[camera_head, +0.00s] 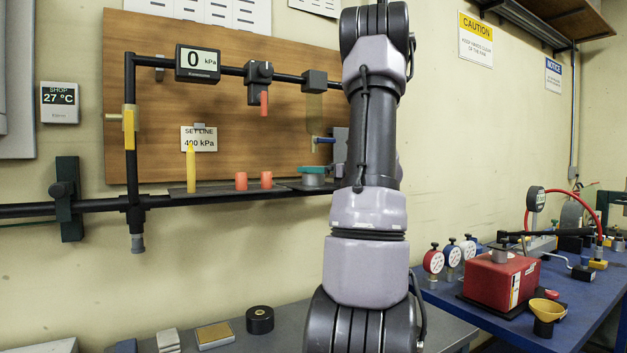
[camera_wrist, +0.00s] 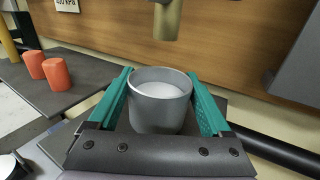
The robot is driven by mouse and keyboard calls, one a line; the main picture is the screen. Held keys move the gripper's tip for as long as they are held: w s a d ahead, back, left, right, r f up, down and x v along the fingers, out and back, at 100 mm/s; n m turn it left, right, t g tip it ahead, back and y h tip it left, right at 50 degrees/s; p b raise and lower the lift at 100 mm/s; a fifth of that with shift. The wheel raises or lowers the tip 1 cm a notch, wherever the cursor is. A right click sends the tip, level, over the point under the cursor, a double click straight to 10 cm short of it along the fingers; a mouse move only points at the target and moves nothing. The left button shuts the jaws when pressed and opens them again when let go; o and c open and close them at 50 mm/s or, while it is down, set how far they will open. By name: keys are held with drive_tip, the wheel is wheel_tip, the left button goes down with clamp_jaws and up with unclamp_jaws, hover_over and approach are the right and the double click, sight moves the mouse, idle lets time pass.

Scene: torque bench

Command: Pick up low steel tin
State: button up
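The low steel tin (camera_wrist: 160,105) is a plain grey round cup with a pale inside. In the wrist view it stands upright between the two teal fingers of my gripper (camera_wrist: 161,95). The fingers lie along both sides of it and seem to leave narrow gaps, so the gripper looks open around it. In the head view a teal finger of my gripper (camera_head: 313,177) shows at the right end of the shelf, left of my arm, and little of the tin can be made out.
A brass-coloured cylinder (camera_wrist: 167,20) hangs just above and behind the tin. Two orange cylinders (camera_wrist: 56,74) and a yellow pointed rod (camera_head: 191,172) stand on the dark shelf (camera_head: 215,188) to the left. A wooden board (camera_head: 150,90) is close behind.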

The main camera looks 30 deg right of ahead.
drive_tip(key=c, duration=0.7)
drive_tip(key=shift+r, duration=0.1)
drive_tip(key=shift+r, duration=1.75)
drive_tip(key=v, duration=1.8)
drive_tip(key=shift+f, duration=0.15)
